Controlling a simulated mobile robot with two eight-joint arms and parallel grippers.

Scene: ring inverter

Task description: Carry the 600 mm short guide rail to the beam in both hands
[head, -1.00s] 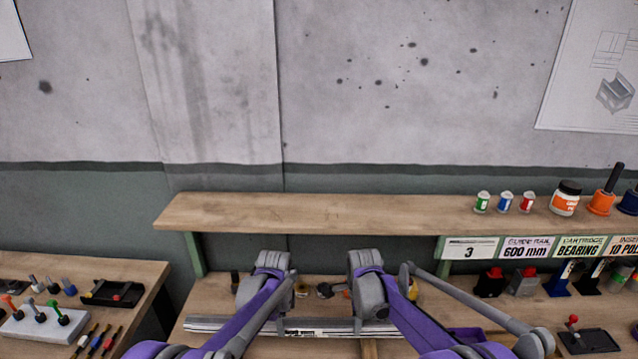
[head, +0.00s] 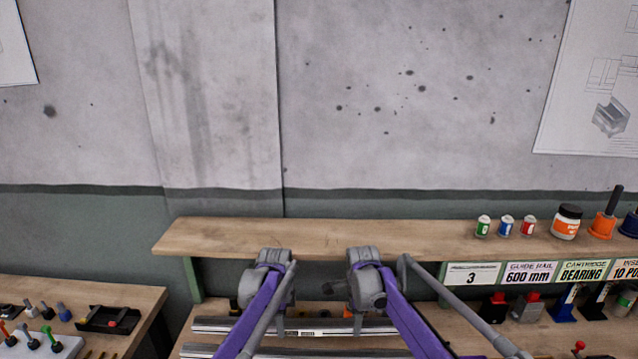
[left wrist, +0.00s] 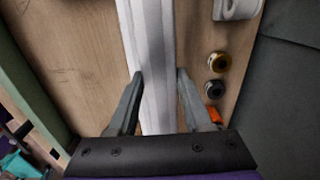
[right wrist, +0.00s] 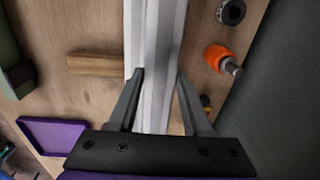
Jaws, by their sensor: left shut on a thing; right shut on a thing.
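The short guide rail (head: 228,325) is a long grey bar with a small label near its middle. It lies level across the picture in the head view, above the bench. My left gripper (head: 281,328) is shut on it left of the label. My right gripper (head: 358,324) is shut on it further right. The rail runs between the fingers in the left wrist view (left wrist: 157,60) and the right wrist view (right wrist: 162,60). A second grey bar (head: 200,350) shows lower and nearer; I cannot tell if it is the beam.
A wooden shelf (head: 330,237) runs behind my grippers, with small cans and an orange-labelled jar (head: 566,222) at its right. Signs (head: 528,272) hang below it. A side bench (head: 85,290) with tools stands left. A purple tray (right wrist: 52,135) shows in the right wrist view.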

